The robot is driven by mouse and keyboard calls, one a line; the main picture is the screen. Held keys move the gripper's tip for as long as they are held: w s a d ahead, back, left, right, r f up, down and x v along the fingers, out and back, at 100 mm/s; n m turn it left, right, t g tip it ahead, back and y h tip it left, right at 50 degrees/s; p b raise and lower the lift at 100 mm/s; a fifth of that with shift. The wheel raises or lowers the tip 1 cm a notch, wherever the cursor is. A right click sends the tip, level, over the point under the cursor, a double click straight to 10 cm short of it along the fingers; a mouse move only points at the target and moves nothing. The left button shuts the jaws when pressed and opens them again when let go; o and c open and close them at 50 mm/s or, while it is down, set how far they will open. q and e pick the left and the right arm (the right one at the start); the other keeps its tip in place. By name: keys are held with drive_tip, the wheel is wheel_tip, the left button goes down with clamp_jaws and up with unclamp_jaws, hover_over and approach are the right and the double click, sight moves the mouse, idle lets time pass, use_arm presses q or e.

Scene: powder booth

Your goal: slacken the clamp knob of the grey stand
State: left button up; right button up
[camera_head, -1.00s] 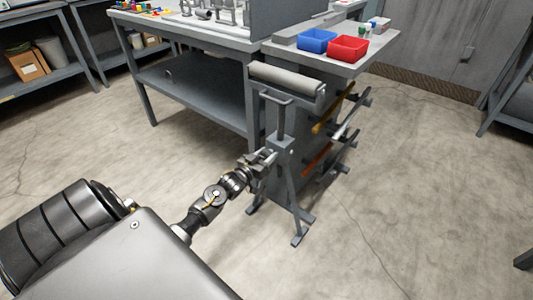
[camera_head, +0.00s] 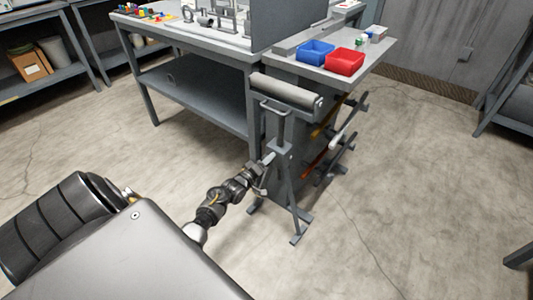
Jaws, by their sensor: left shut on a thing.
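The grey stand (camera_head: 282,147) stands upright on splayed legs on the floor, just in front of the workbench end. A long grey roller (camera_head: 286,89) lies across its top in a cradle. My left gripper (camera_head: 267,161) reaches in from the lower left to the left side of the stand's collar, below the post. It is shut on the clamp knob there. The knob itself is hidden by the fingers or too small to make out. My right gripper is not in view.
A grey workbench (camera_head: 205,42) stands behind the stand. Long-handled tools (camera_head: 335,142) hang on a rack close behind the stand. The floor (camera_head: 420,190) to the right is clear.

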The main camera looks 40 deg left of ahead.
use_arm(q)
drive_tip(key=n+p, duration=0.2)
drive_tip(key=n, duration=0.2)
drive_tip(key=shift+n, duration=0.3)
drive_tip(key=shift+f+n+p, duration=0.1)
drive_tip(key=shift+n+p, duration=0.6)
drive_tip(key=shift+n, duration=1.6)
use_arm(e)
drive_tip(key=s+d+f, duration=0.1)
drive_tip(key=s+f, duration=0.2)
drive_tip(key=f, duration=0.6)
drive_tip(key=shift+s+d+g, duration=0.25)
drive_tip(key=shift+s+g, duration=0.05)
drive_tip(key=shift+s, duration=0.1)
use_arm(q)
drive_tip(key=o, duration=1)
drive_tip(key=shift+c, duration=0.2)
drive_tip(key=shift+s, duration=0.2)
drive_tip(key=s+p, duration=0.2)
drive_tip(key=s, duration=0.8)
drive_tip(key=shift+s, duration=0.2)
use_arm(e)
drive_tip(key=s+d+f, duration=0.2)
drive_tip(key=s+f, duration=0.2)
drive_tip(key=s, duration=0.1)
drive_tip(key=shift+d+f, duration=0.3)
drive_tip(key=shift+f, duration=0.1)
